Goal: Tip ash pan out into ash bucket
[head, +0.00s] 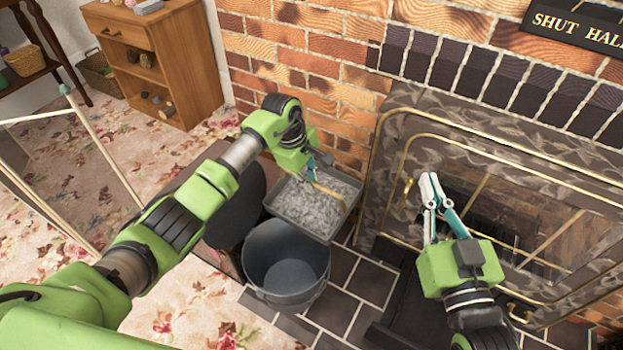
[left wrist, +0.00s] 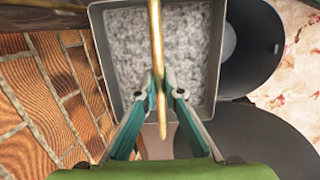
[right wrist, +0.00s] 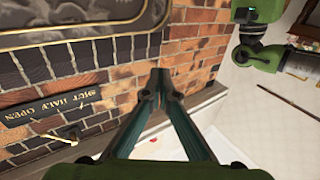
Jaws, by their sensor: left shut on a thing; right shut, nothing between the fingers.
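The ash pan (head: 333,227) is a grey rectangular tray full of pale grey ash, with a brass handle (head: 326,189) across its top. It looks about level, behind the bucket in the head view. My left gripper (head: 312,176) is shut on the handle; the left wrist view shows the fingers (left wrist: 164,98) on the brass bar over the pan (left wrist: 207,112). The ash bucket (head: 287,297) is dark grey, round, upright and looks empty inside. My right gripper (head: 430,190) is shut and empty before the fireplace.
The fireplace (head: 393,150) with its brass-trimmed frame stands at the right, against a brick wall (head: 335,75). A dark round thing (head: 238,205) is beside the bucket. A wooden cabinet (head: 180,70) stands at the back left. Dark hearth tiles (head: 340,300) lie right of the bucket.

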